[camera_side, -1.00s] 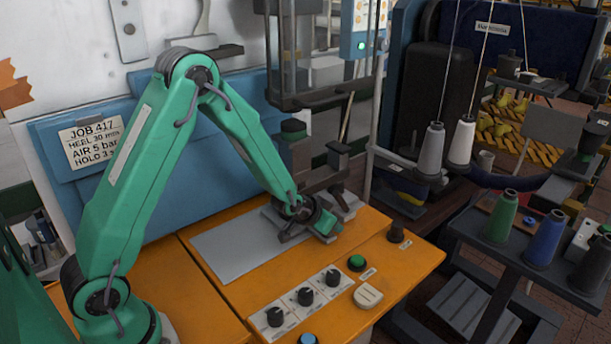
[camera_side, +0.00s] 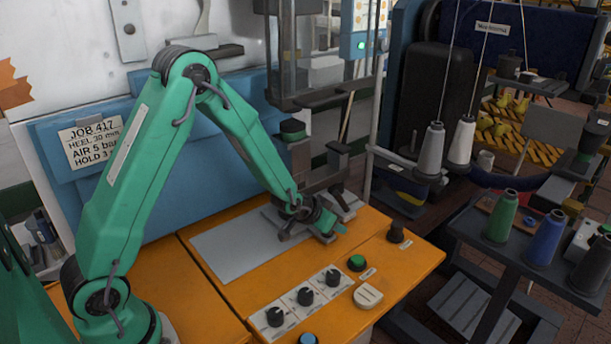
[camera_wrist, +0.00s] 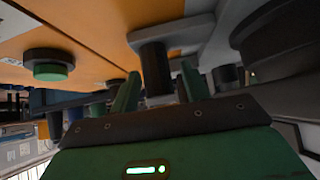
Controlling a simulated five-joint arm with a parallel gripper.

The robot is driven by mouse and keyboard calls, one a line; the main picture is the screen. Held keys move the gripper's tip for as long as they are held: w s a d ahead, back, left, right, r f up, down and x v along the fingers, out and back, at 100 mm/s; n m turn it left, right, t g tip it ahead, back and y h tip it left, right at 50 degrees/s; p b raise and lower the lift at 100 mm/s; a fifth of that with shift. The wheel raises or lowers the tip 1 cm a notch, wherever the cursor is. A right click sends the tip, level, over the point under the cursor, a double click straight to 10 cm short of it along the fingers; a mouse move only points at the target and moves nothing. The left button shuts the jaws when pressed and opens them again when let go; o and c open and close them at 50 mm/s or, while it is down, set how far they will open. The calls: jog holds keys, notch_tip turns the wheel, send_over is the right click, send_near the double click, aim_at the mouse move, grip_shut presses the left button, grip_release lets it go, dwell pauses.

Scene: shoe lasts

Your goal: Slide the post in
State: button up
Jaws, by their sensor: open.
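My gripper (camera_side: 322,222) is low over the orange worktop, at the right end of the light grey plate and in front of the dark clamp-like fixture (camera_side: 325,180). In the wrist view its two green fingers (camera_wrist: 158,90) stand apart. A dark grey post (camera_wrist: 153,70) with a wider collar shows between or just beyond them; I cannot tell whether a finger touches it. The side view does not show this post clearly, as the gripper and fixture crowd that spot. No socket for it can be made out.
The orange worktop (camera_side: 240,302) carries a green button (camera_side: 357,262), a dark knob (camera_side: 396,232), a cream button (camera_side: 368,296) and a row of dials (camera_side: 304,296). The light grey plate (camera_side: 225,250) is bare on its left. A rack with thread cones (camera_side: 545,238) stands at right.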

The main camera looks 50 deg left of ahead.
jog(key=v, duration=0.7)
dwell(0.3)
jog(key=shift+r, duration=0.15)
jog(key=shift+s, duration=0.1)
jog(key=s+d+r+g, duration=0.1)
jog(key=s+r, duration=0.7)
jog(key=s, duration=0.4)
jog(key=s+r+g, duration=0.2)
jog(key=s+r, duration=0.7)
jog(key=s, duration=0.3)
jog(key=shift+s+d, duration=0.35)
jog(key=shift+d, duration=0.05)
